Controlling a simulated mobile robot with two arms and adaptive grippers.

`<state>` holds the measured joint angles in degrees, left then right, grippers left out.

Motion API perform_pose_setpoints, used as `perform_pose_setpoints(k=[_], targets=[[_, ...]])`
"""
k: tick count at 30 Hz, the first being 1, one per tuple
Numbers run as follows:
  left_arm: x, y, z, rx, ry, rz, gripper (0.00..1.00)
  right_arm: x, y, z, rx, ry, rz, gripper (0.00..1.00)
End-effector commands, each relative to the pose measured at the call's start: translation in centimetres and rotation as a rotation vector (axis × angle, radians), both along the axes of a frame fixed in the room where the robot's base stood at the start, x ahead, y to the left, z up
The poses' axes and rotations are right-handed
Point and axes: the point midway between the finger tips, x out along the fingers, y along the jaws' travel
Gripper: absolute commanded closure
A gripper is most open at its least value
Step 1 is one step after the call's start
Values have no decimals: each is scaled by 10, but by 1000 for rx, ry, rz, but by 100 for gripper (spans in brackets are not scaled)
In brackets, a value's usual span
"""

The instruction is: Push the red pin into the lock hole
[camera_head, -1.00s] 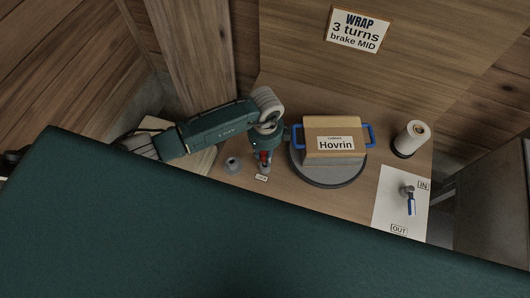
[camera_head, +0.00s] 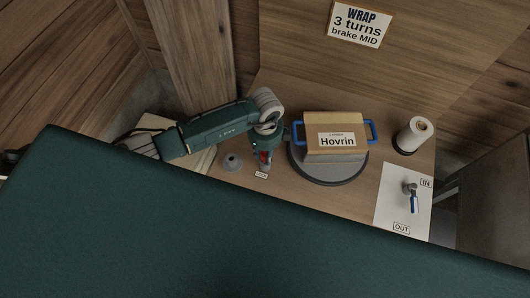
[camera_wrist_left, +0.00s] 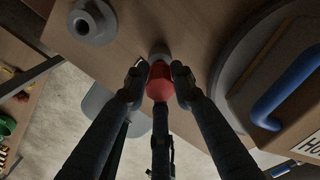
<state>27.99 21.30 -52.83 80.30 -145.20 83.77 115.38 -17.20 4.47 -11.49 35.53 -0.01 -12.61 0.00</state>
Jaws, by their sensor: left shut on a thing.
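My left gripper (camera_head: 263,160) reaches down over the table and is shut on the red pin (camera_head: 264,157). In the left wrist view the left gripper (camera_wrist_left: 159,78) has a finger on each side of the red pin (camera_wrist_left: 160,86). A pale grey rounded piece (camera_wrist_left: 159,52) shows just beyond the pin's red part; I cannot tell whether it is the pin's tip or the lock. A small label (camera_head: 261,175), apparently reading LOCK, lies beside the pin. The lock hole itself is hidden. My right gripper is not in view.
A grey ringed holder (camera_head: 232,163) stands left of the pin. A crate labelled Hovrin (camera_head: 337,124) with blue handles sits on a round grey turntable (camera_head: 328,178) to the right.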

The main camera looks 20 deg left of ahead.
Motion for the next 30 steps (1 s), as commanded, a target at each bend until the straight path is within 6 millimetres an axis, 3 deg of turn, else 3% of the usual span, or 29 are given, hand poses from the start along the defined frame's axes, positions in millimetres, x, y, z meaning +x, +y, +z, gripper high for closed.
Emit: perform_pose_setpoints(k=[23, 24, 27, 30], targets=[[0, 0, -21, 0, -1, 0, 100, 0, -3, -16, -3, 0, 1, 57], [0, 0, -20, 0, -1, 0, 73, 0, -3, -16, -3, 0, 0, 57], [0, 0, -20, 0, -1, 0, 53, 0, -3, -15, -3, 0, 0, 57], [0, 0, -20, 0, -1, 0, 53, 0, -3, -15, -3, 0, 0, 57]])
